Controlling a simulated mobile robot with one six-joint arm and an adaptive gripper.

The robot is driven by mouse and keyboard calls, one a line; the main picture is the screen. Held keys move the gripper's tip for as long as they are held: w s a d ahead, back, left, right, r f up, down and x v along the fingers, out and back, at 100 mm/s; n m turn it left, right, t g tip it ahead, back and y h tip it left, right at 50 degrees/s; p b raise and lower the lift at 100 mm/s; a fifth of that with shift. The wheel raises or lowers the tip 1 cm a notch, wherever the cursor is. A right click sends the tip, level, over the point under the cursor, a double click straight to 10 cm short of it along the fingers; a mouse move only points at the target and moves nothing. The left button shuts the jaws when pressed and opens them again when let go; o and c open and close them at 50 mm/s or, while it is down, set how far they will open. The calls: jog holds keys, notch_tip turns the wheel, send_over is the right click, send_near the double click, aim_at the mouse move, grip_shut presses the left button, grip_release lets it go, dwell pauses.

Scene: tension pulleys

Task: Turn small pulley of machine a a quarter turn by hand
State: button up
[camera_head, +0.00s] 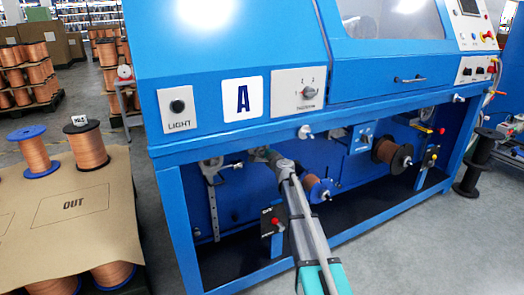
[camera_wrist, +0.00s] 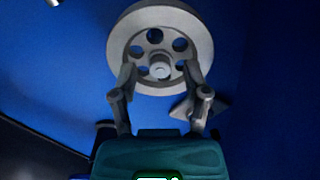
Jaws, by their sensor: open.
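Machine A is the blue machine with the white letter plate A (camera_head: 242,99). In the wrist view a grey pulley (camera_wrist: 160,22) with several round holes and a central hub (camera_wrist: 160,66) stands against the blue panel. My gripper (camera_wrist: 160,75) is open, its two fingers pointing at the lower half of the pulley, one on either side of the hub. I cannot tell whether the fingertips touch the pulley. In the head view my gripper (camera_head: 262,155) reaches under the machine's front edge, and the pulley in front of it is mostly hidden.
A small copper spool (camera_head: 316,188) hangs just right of my arm, and a larger dark spool (camera_head: 391,152) farther right. A box with a red button (camera_head: 275,222) stands below my gripper. A slotted bracket (camera_head: 212,203) hangs to the left. A pallet marked OUT (camera_head: 74,207) holds copper spools.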

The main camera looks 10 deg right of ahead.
jog(key=shift+s, duration=0.1)
jog(key=v, duration=1.1)
jog(key=shift+s, duration=0.35)
jog(key=s+a+f+n+g+y+p, duration=0.1)
jog(key=s+a+f+n+g+p, duration=0.1)
jog(key=s+a+f+n+g, duration=0.45)
jog(key=s+a+f+n+g+y+p, duration=0.1)
jog(key=s+a+n+g, duration=0.2)
jog(key=s+n, duration=0.45)
jog(key=s+d+f+n+g+h+p, duration=0.1)
jog(key=s+d+f+g+h, duration=0.15)
jog(key=s, duration=0.45)
jog(key=s+d+f+n+g+h+p, duration=0.1)
jog(key=s+d+g+h, duration=0.15)
jog(key=s, duration=0.45)
jog(key=s+d+f+n+g+h+p, duration=0.1)
jog(key=s+f+g+h, duration=0.15)
jog(key=s, duration=0.35)
notch_tip(320, 180, up, 39)
jog(key=p, duration=3.7)
jog(key=shift+f+p, duration=0.2)
jog(key=shift+p, duration=0.1)
